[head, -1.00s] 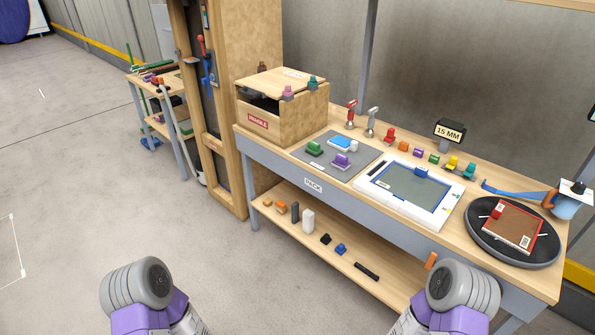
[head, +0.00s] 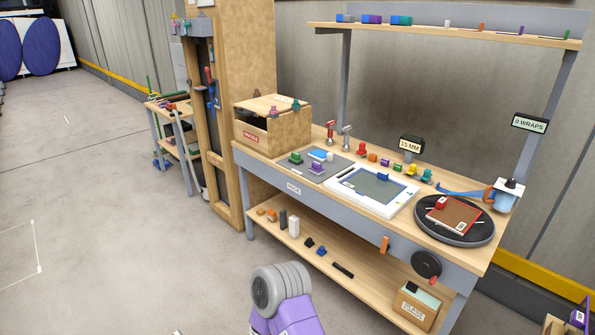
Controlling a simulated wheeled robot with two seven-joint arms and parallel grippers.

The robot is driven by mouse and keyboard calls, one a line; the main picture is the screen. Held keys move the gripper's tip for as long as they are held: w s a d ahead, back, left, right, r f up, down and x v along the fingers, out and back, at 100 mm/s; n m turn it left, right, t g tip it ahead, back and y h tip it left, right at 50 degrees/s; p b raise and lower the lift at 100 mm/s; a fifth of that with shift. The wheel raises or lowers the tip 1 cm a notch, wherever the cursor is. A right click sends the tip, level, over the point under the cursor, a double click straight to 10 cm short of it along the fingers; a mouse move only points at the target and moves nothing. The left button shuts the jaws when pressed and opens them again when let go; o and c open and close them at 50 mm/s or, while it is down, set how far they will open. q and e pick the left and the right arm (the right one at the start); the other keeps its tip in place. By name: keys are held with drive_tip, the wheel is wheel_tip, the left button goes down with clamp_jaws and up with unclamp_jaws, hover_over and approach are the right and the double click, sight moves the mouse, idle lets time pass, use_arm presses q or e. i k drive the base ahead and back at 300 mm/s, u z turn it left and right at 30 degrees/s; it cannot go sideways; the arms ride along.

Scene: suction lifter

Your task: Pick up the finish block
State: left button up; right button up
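No block carries a readable finish label, so I cannot tell which one is the finish block. Small coloured pieces stand along the bench's back, among them a red one (head: 362,150), a yellow one (head: 411,170) and a teal one (head: 427,176). A green piece (head: 295,158) and a purple piece (head: 317,168) are on the grey mat (head: 333,174). On the lower shelf are orange pieces (head: 271,215), a dark grey block (head: 283,219), a white block (head: 294,227), a black piece (head: 309,243) and a blue piece (head: 321,251). Neither gripper shows; only a purple-and-grey arm part of mine is visible.
The bench (head: 330,208) holds a wooden box (head: 290,132), a white-framed tray (head: 344,190) and a black turntable (head: 428,231). A cardboard carton (head: 407,309) stands on the lower shelf's right end. An upper shelf (head: 430,31) holds small items. Floor at left is clear.

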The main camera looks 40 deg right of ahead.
sight(316, 169)
drive_tip(key=z, duration=0.3)
drive_tip(key=i, duration=1.6)
drive_tip(key=z, duration=1.15)
drive_tip(key=i, duration=1.3)
drive_tip(key=z, duration=1.35)
